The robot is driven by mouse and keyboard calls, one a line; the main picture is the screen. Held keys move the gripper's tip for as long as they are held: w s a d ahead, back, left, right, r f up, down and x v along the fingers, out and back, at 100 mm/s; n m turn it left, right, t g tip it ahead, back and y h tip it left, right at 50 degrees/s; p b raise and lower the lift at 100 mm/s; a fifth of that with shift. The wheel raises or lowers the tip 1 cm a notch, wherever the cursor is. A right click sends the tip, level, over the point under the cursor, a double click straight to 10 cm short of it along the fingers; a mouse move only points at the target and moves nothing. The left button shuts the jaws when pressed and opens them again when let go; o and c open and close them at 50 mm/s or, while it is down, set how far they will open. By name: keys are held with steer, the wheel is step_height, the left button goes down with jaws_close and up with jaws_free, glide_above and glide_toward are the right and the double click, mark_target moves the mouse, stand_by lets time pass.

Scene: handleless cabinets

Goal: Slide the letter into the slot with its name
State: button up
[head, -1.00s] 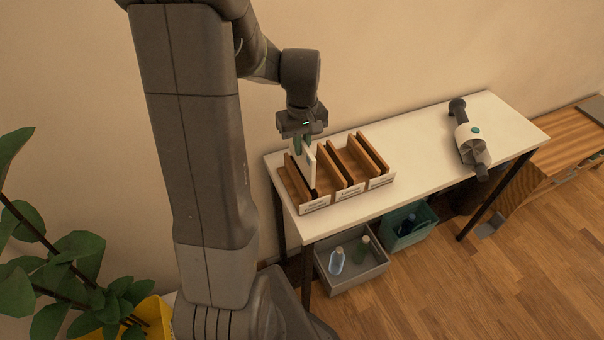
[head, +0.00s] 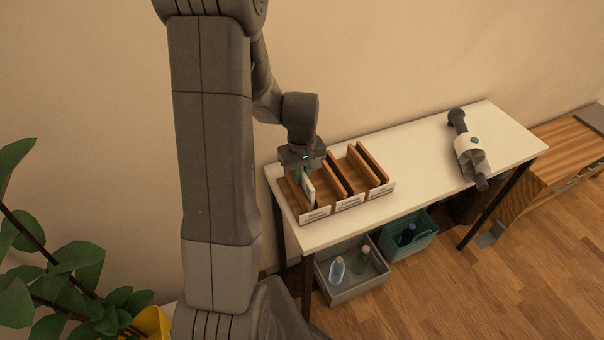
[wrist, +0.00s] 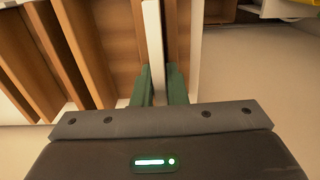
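The white letter (head: 308,189) stands upright, low in the left compartment of the wooden letter sorter (head: 351,201). It also shows edge-on in the wrist view (wrist: 153,38). My gripper (head: 307,173) is just above that compartment. In the wrist view its green fingers (wrist: 160,82) lie along both faces of the letter, shut on it. The sorter has three slots between wooden dividers, each with a white name label on the front. The label print is too small to read. The letter's lower edge is hidden behind the front label.
The sorter stands on the left part of a narrow white table (head: 420,182) against the wall. A grey and white device (head: 468,150) lies at the right; the tabletop between is clear. A grey bin (head: 352,275) and a teal bin (head: 409,234) are below. A plant (head: 60,270) stands at left.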

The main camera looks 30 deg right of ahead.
steer(key=o, duration=0.3)
steer(key=shift+r, duration=0.15)
step_height(320, 180, up, 12)
stand_by(0.4)
step_height(320, 180, down, 13)
steer(key=shift+r, duration=1.5)
